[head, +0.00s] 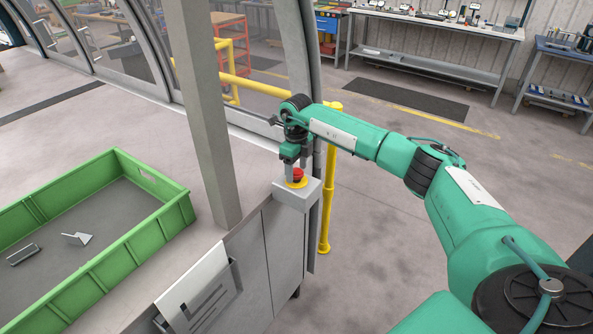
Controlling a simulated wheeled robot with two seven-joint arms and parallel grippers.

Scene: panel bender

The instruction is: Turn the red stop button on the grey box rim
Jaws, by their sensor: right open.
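The red stop button (298,174) sits on a yellow ring on top of the small grey box (297,195) at the corner of the grey cabinet. My right gripper (296,171) points down right at the button, with its fingers on either side of it or just above it. The fingers are open. I cannot tell from this view whether they touch the button. The gripper partly hides the top of the button. My left gripper is not in view.
A green crate (163,182) with bent metal pieces stands at the left. A grey post (203,120) rises left of the box. A yellow railing post (327,205) stands close behind and right of it. Open floor lies to the right, before the workbench (430,30).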

